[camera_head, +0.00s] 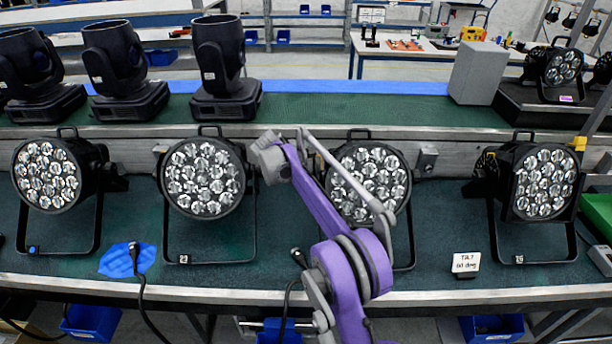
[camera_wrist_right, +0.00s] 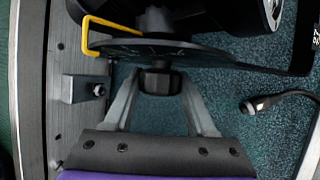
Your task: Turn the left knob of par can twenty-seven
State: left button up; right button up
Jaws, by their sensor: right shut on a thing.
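Par can twenty-seven (camera_head: 375,178) is the third lamp from the left in the head view, a black round lamp with several clear lenses; my purple right arm covers part of it. Its label (camera_wrist_right: 316,38) shows at the right edge of the wrist view. My right gripper (camera_wrist_right: 159,90) is shut on its black left knob (camera_wrist_right: 160,82), in front of a dark disc with pale tick marks (camera_wrist_right: 150,47) and a yellow bracket (camera_wrist_right: 86,38). In the head view the right gripper (camera_head: 268,158) is at the lamp's left side; the knob is hidden there. My left gripper is not in view.
Other par cans stand on the green bench at left (camera_head: 47,175), centre-left (camera_head: 204,178) and right (camera_head: 543,182). A small sign (camera_head: 465,262) reads TILT with degrees. A grey block (camera_wrist_right: 85,88) sits close beside the gripper. A black cable (camera_wrist_right: 275,100) lies on the bench.

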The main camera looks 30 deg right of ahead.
jog(key=shift+g+p, duration=0.3)
dwell(0.4)
jog(key=o, duration=1.4)
jog(key=shift+c, duration=0.2)
jog(key=v, duration=1)
jog(key=shift+r+p, duration=0.4)
jog(key=shift+r, duration=0.05)
